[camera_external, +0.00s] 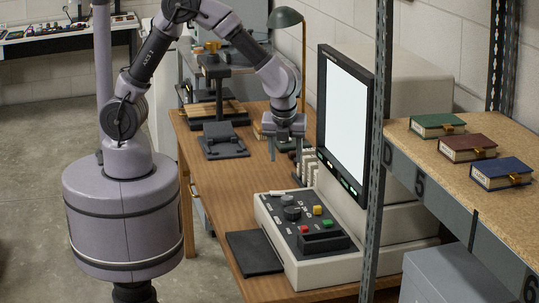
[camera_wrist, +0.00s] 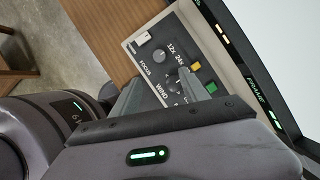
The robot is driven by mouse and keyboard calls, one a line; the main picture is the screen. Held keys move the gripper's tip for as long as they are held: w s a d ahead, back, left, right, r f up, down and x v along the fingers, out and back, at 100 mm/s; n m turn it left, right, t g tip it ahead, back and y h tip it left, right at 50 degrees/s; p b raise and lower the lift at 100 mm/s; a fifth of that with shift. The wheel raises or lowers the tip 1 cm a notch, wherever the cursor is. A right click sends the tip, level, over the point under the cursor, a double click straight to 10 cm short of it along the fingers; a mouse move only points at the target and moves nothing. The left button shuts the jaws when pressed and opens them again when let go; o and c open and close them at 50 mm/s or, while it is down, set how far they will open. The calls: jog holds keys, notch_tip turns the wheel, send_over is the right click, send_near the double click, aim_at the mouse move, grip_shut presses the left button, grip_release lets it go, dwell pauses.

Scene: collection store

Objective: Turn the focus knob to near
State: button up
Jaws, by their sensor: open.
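The reader's control panel (camera_external: 278,240) stands on the wooden desk below a large lit screen (camera_external: 346,112). A dark knob (camera_external: 292,212) is on the black panel face; the word WIND is printed near a dark control in the wrist view. My gripper (camera_external: 287,152) is open and empty, pointing down above the desk behind the panel. Its spread fingers (camera_wrist: 160,80) partly cover the panel in the wrist view.
Red (camera_external: 304,229), yellow (camera_external: 317,210) and green (camera_external: 328,224) buttons lie close together on the panel. A dark flat pad (camera_external: 254,252) is left of it. A metal shelf post (camera_external: 376,150) and a shelf with books (camera_external: 468,147) stand at right.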

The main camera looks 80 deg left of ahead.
aim_at(287, 198)
jog(key=b+x, duration=0.6)
jog(key=x, duration=1)
jog(key=shift+f, duration=0.2)
grip_shut()
